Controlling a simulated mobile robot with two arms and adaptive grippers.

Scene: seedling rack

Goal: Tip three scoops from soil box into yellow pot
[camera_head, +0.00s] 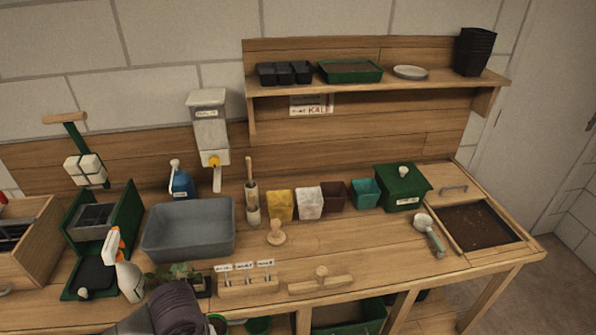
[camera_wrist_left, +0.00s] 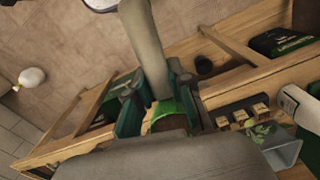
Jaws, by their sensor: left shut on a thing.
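The soil box (camera_head: 437,222) is a wooden-framed bin at the right end of the bench, with dark soil inside. The yellow pot (camera_head: 279,206) stands upright mid-bench in a row of small pots. A grey scoop (camera_head: 427,230) lies on the bench just left of the soil box. My left gripper (camera_wrist_left: 160,108) is shut on a bright green thing (camera_wrist_left: 168,112) with brown showing inside it. It is at the bench's front edge, far left of the scoop. In the head view my dark arm hides most of it. My right gripper is not seen.
White (camera_head: 310,203), brown and teal pots stand right of the yellow pot, before a green lidded box (camera_head: 402,188). A wooden stamp (camera_head: 276,232) and a wooden tool (camera_head: 321,281) lie in front. A grey basin (camera_head: 188,229) is left. Bench between tool and scoop is clear.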

